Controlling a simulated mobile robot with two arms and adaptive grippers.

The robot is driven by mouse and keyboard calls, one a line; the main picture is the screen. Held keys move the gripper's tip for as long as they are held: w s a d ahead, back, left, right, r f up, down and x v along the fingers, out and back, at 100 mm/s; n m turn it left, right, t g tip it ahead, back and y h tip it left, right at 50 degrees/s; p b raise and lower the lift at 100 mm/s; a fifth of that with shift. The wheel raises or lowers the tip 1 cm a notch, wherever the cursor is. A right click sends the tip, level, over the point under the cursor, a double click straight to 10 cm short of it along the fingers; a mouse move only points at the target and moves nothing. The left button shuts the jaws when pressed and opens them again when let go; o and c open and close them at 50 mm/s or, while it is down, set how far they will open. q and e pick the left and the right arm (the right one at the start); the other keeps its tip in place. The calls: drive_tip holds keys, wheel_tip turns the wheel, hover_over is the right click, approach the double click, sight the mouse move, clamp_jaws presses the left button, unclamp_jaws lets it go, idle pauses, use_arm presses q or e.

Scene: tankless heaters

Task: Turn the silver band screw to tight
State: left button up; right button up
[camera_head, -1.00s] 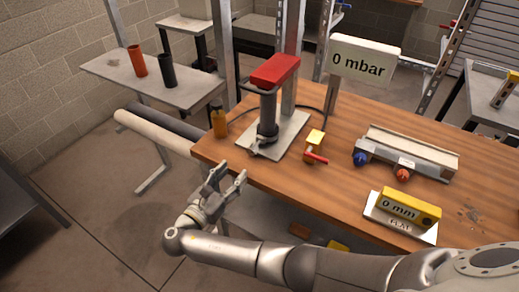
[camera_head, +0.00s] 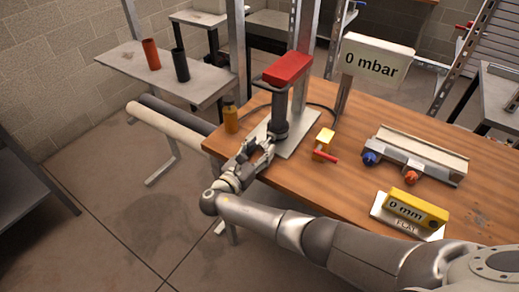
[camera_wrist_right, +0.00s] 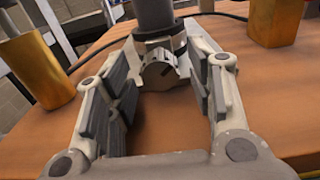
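The silver band screw (camera_wrist_right: 160,73) is a round, slotted metal head, close ahead in the right wrist view. It sits on a silver band around the foot of a dark upright cylinder (camera_wrist_right: 153,15), which also shows in the head view (camera_head: 279,112) beneath a red block. My right gripper (camera_head: 262,148) is at the front of the cylinder's foot. Its two fingers are open, one on each side of the screw, with gaps visible. In the head view the gripper largely hides the screw. My left gripper is not in view.
The cylinder stands on a grey plate (camera_head: 297,138) on the wooden table (camera_head: 350,185). Behind are a "0 mbar" sign (camera_head: 374,61) and a black cable.

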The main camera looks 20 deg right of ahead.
drive_tip(key=c, duration=1)
drive_tip(key=shift+m, duration=0.7)
drive_tip(key=o, duration=1)
drive_tip(key=v, duration=1.2)
